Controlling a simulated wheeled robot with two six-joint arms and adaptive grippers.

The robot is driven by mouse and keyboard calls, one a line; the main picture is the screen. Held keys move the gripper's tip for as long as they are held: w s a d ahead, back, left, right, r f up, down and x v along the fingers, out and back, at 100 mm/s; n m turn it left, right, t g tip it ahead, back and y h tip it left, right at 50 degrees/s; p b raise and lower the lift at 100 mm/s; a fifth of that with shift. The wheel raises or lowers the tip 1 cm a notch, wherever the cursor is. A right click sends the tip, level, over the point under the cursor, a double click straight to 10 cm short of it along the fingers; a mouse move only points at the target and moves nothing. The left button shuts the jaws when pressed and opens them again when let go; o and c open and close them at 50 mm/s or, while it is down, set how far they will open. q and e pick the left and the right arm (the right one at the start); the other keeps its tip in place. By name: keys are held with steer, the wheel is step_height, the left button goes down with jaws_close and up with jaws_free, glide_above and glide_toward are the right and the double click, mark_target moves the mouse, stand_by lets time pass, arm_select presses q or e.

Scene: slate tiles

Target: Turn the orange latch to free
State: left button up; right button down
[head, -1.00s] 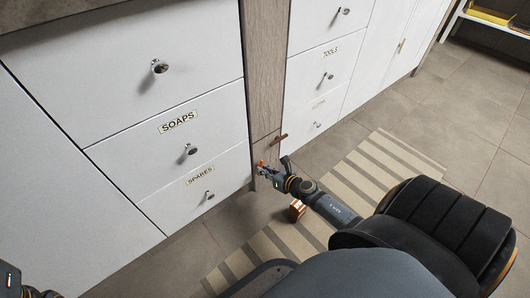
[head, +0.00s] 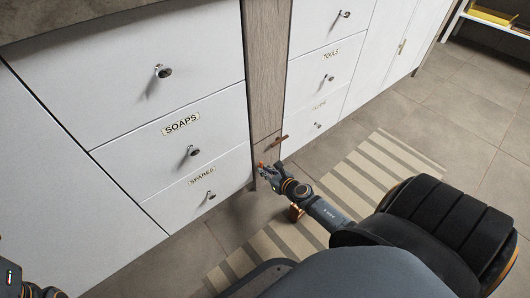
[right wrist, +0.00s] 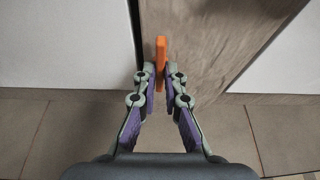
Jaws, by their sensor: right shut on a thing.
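The orange latch (right wrist: 160,62) is a short flat bar on the brown wooden panel (right wrist: 205,50). In the right wrist view it stands upright in the picture, its lower end between my fingertips. My right gripper (right wrist: 160,74) is shut on it, one finger on each side. In the head view my right gripper (head: 262,169) is at the low part of the same panel, small and partly hiding the latch (head: 262,164). Only a bit of my left arm shows at the lower left corner; its gripper is out of view.
White drawers labelled SOAPS (head: 182,124) and SPARES (head: 202,177) stand left of the panel, and a TOOLS drawer (head: 331,54) right of it. A copper-brown handle (head: 280,140) sits just above my right gripper. A striped rug (head: 350,185) lies on the tiled floor.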

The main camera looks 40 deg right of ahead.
steer(key=c, duration=1.4)
jaws_free()
steer(key=shift+w, duration=0.1)
steer(key=shift+c, duration=0.2)
steer(key=v, duration=1.2)
steer(key=shift+a, duration=0.1)
